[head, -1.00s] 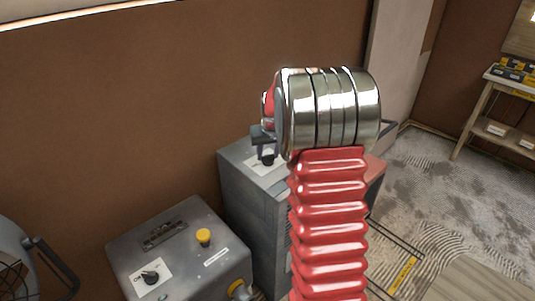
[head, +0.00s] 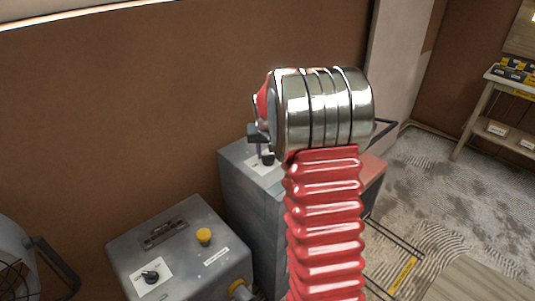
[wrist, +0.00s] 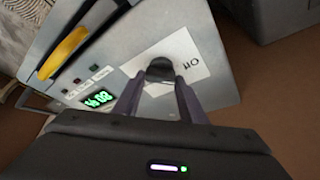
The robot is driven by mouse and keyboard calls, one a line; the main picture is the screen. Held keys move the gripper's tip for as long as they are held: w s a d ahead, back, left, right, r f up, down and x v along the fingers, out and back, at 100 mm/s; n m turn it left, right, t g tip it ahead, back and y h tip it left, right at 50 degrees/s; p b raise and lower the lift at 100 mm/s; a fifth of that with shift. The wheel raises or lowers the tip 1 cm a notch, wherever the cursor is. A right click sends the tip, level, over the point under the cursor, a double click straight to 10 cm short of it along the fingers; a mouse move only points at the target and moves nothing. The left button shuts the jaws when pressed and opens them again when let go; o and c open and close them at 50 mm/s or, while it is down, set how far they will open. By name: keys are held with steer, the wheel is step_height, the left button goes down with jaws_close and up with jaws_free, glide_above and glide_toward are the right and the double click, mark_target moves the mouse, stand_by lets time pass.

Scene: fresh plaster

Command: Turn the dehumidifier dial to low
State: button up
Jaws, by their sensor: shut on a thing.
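A grey machine (head: 238,166) with a dark dial (head: 267,158) on a white label stands behind my arm. I take it as the dehumidifier. In the wrist view, the dial (wrist: 160,70) sits between the fingertips of my gripper (wrist: 158,82), which is shut on it. The white label (wrist: 187,57) around it carries small dark lettering, which I cannot read surely. A green digital readout (wrist: 97,99) is on the same panel. In the head view, my red and metal arm hides part of the machine and most of my gripper.
A lower grey box (head: 190,245) stands front left, with its own black dial (head: 150,277) and a yellow button (head: 204,236). A dark-handled round machine (head: 15,265) is at the left edge. A brown wall is behind. A wooden shelf (head: 500,105) stands far right, beyond open, stained floor.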

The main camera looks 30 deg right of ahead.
steer(key=m+g+h, duration=0.1)
steer(key=m, duration=0.4)
steer(key=shift+w+a, duration=0.1)
steer(key=shift+w, duration=0.05)
steer(key=shift+m+g+h, duration=0.4)
steer(key=shift+m+g, duration=0.6)
steer(key=shift+m, duration=1.1)
steer(key=o, duration=1.1)
steer(key=shift+c, duration=0.2)
steer(key=v, duration=1.3)
steer(key=shift+a+r, duration=0.15)
steer(key=shift+r, duration=0.2)
